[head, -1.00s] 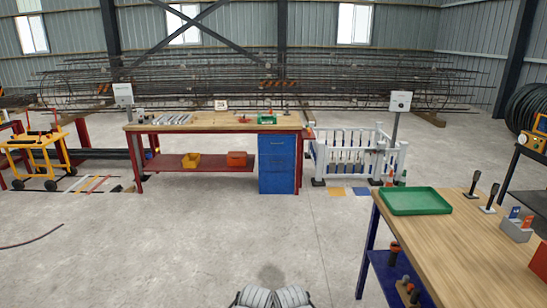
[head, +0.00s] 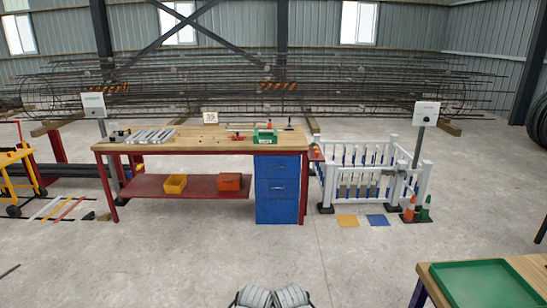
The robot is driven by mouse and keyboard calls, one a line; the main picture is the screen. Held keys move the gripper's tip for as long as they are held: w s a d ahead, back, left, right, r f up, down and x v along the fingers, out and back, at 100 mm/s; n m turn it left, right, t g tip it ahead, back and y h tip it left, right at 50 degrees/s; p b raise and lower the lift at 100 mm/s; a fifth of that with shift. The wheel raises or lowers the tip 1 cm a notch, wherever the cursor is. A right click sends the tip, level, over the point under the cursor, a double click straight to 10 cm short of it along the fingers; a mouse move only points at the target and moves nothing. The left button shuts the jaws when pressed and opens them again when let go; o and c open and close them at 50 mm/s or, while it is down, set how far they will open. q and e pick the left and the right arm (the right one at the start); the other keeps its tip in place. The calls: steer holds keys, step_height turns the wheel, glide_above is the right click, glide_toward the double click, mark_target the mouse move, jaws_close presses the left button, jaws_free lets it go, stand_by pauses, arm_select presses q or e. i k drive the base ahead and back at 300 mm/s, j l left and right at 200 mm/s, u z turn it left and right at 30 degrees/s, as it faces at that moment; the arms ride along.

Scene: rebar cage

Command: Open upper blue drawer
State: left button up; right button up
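The blue drawer cabinet (head: 278,190) stands under the right end of the wooden-topped workbench (head: 205,143) in the head view. Its upper drawer (head: 277,167) sits just below the bench top and looks shut. Another drawer front with a handle (head: 277,188) lies below it. The cabinet is ahead of me across bare floor. Neither of my grippers shows in the view. Two grey rounded parts at the bottom edge are mine.
Clear concrete floor (head: 230,255) lies between me and the bench. A white fence (head: 370,175) with cones (head: 409,208) stands right of the cabinet. A second table with a green tray (head: 480,285) is at the lower right. A yellow cart (head: 15,175) is at the left.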

mark_target(266, 169)
steer(key=i+l+u, duration=0.1)
steer(key=i, duration=1.75)
steer(key=i+j, duration=0.1)
steer(key=i, duration=0.65)
steer(key=i+j, duration=0.15)
steer(key=i, duration=0.55)
steer(key=i+j+z, duration=0.7)
steer(key=i+j, duration=0.25)
